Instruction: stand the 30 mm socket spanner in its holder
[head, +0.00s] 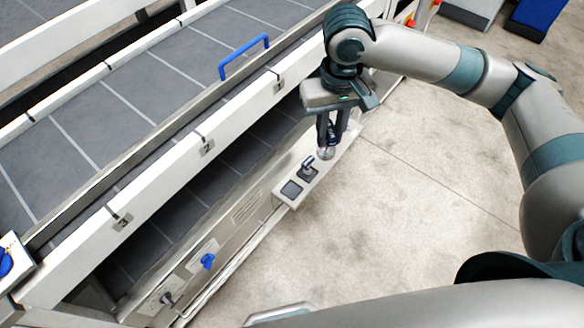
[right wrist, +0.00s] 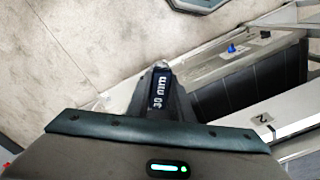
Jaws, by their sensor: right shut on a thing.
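My right gripper (head: 328,136) is shut on the 30 mm socket spanner (head: 326,153), whose silver end sticks out below the fingers. In the right wrist view the spanner (right wrist: 160,90) sits between the fingers, its dark blue body marked "30 mm". The holder (head: 283,196) is a light block on the ledge at the machine's lower side, with two dark square places. One place looks empty; a small tool with a dark blue top (head: 308,163) stands in the other. In the head view the held spanner shows above and behind the holder, apart from it. My left gripper is out of view.
The grey conveyor bed (head: 110,120) with white rails runs along the left; numbered tags mark the rail. A blue handle (head: 244,57) stands up from its edge. A blue knob (head: 208,261) sits on the lower panel.

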